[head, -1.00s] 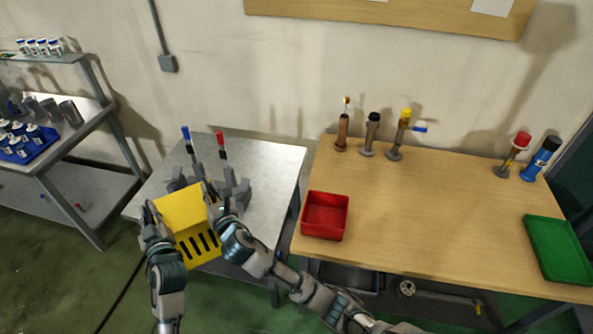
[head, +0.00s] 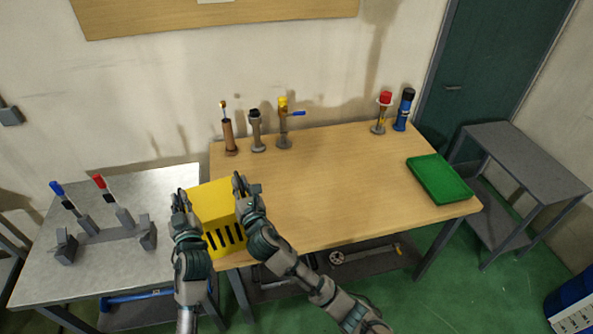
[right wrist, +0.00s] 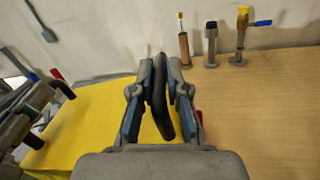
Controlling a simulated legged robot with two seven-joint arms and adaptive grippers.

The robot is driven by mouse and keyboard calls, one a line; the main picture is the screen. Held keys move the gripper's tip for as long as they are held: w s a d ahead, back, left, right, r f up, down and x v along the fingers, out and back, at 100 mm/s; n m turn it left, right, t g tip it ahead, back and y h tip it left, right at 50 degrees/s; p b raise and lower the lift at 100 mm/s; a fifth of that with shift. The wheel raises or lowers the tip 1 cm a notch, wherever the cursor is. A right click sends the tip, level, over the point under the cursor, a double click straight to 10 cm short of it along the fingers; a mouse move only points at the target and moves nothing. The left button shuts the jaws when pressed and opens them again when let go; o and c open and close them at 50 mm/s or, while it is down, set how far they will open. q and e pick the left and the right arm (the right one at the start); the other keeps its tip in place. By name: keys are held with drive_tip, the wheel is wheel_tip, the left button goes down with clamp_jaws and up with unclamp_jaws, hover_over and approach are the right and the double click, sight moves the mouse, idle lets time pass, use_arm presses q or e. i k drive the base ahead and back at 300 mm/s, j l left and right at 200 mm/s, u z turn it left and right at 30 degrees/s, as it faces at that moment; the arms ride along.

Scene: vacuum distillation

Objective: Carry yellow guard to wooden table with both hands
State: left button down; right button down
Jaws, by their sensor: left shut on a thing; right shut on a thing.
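The yellow guard (head: 208,200), a box shape with dark slots in its front, is held between my two arms at the left end of the wooden table (head: 340,185). My left gripper (head: 180,197) is shut on its left side. My right gripper (head: 240,182) is shut on its right side. In the right wrist view my right gripper (right wrist: 160,88) closes on a dark handle, beside the guard's yellow top (right wrist: 90,125). I cannot tell whether the guard touches the table; its underside is hidden.
A metal table (head: 120,190) with blue and red levers stands left. Several fittings, including a yellow-topped one (head: 284,125), line the wooden table's back. A green tray (head: 440,178) lies at its right. The table's middle is clear. A little red (right wrist: 200,117) shows behind my right gripper.

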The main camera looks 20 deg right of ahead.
sight(335, 172)
drive_tip(key=i+l+z, duration=0.1)
drive_tip(key=l, duration=0.3)
drive_tip(key=i+l+z, duration=0.1)
drive_tip(key=i+l, duration=0.15)
drive_tip(key=l, duration=0.15)
drive_tip(key=i+l+z, duration=0.1)
drive_tip(key=l, duration=0.25)
drive_tip(key=i+l, duration=0.35)
drive_tip(key=l, duration=0.15)
drive_tip(key=i+l, duration=0.3)
drive_tip(key=l, duration=0.2)
